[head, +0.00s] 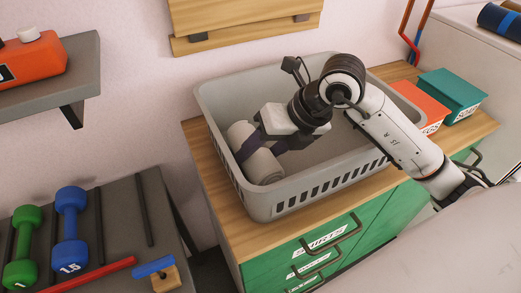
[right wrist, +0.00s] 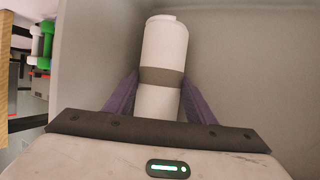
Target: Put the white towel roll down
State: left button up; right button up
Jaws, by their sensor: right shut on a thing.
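The white towel roll (head: 262,167) is inside the grey basket (head: 290,205), near its left end. In the right wrist view the roll (right wrist: 164,45) has a grey-brown band around its middle and lies between the two purple fingers. My right gripper (head: 248,149) reaches down into the basket and is shut on the roll. Whether the roll touches the basket floor cannot be told, as its underside is hidden. My left gripper is not in view.
The basket stands on a wooden-topped cabinet (head: 230,228) with green drawers. An orange box (head: 420,104) and a teal box (head: 452,92) stand to its right. Dumbbells (head: 71,225) lie on a rack at lower left. The basket's middle floor looks clear.

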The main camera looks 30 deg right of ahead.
jog(key=o, duration=1.3)
jog(key=v, duration=1.2)
jog(key=shift+a, duration=0.1)
